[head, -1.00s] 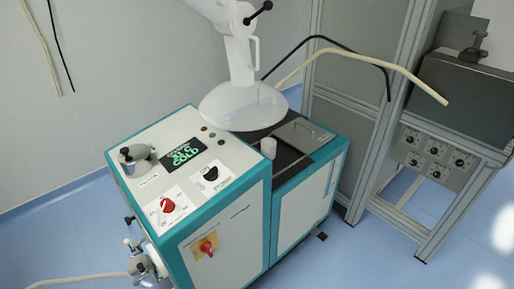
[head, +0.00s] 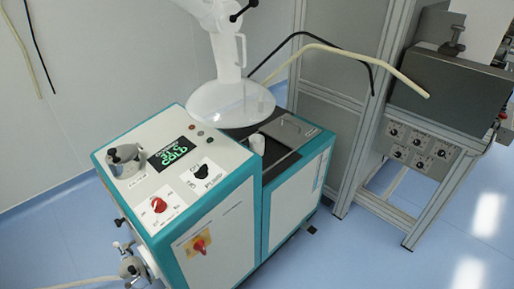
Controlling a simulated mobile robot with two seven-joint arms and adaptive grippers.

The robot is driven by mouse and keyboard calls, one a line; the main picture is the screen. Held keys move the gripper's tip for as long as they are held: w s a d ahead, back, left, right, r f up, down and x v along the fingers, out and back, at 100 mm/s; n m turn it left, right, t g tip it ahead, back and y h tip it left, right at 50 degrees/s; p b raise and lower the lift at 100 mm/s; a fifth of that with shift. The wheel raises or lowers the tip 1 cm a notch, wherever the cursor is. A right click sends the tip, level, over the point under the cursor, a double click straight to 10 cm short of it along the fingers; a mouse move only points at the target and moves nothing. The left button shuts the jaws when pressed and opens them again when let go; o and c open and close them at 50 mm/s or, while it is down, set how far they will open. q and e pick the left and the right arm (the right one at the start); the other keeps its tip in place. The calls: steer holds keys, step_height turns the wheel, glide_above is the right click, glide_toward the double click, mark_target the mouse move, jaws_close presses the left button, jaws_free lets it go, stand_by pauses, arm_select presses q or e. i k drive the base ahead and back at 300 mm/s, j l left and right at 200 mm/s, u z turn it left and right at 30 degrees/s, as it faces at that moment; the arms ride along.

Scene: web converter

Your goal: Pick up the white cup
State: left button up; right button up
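The white cup (head: 257,144) stands on the dark top of the teal and white machine, near its front edge. It is small in the head view and sits beside a grey metal plate and in front of a large white funnel-shaped vessel. Neither of my grippers shows in the head view.
The machine (head: 215,215) has a control panel with a green display (head: 174,152), a red knob (head: 159,205) and a red switch (head: 199,245). The white vessel (head: 230,103) rises behind the cup. A metal frame (head: 385,130) stands at right. Blue floor (head: 350,255) is clear at front right.

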mark_target(256, 140)
steer(key=i+l+u, duration=0.1)
steer(key=u, duration=0.3)
steer(key=i+l+u, duration=0.1)
steer(key=u, duration=0.25)
steer(key=i+l+u, duration=0.1)
steer(key=l+u, duration=0.15)
steer(key=u, duration=0.15)
steer(key=l+u, duration=0.2)
steer(key=u, duration=0.2)
